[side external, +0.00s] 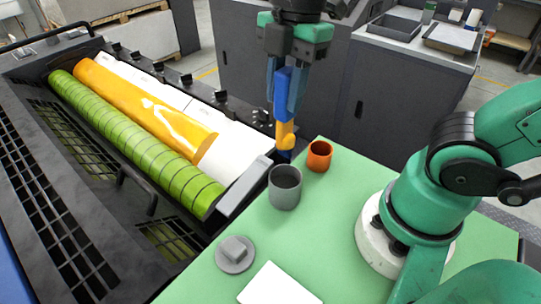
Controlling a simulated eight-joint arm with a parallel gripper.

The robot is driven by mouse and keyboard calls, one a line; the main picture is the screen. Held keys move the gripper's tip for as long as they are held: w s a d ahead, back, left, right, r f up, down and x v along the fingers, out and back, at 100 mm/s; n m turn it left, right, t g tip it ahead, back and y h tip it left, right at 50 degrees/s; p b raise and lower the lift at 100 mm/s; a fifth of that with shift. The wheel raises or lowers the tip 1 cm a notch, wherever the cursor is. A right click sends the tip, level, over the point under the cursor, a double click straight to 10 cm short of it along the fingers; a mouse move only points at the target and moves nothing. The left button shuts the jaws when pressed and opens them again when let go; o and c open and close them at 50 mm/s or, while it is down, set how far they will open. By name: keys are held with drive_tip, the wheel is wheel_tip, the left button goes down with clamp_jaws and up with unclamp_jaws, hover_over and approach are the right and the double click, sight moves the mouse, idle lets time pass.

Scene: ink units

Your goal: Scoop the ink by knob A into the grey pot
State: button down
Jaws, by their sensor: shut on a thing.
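My gripper (284,104) is shut on the blue handle of an ink tool (283,82), held upright with its lower end down. Yellow-orange ink (285,135) sits on the tool's lower part, with a dark blue tip below it. The tool is at the right end of the press, behind and above the grey pot (285,198), not over its mouth. The grey pot stands open on the green table; its inside looks dark. Yellow ink (145,105) lies in a long band beside the green roller (130,142). Several black knobs (187,80) line the rail; I cannot read which is A.
An orange pot (319,157) stands close to the right of the grey pot. A grey lid (235,253) and a white sheet (278,286) lie toward the front of the green table (330,225). The press's grey end block (246,187) borders the table's left side.

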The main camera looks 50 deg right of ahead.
drive_tip(key=shift+s+f, duration=0.25)
drive_tip(key=shift+s, duration=0.1)
wheel_tip(320, 180, down, 9)
drive_tip(key=shift+f, duration=0.2)
idle(1.0)
wheel_tip(320, 180, up, 10)
drive_tip(key=shift+f, duration=0.1)
idle(0.4)
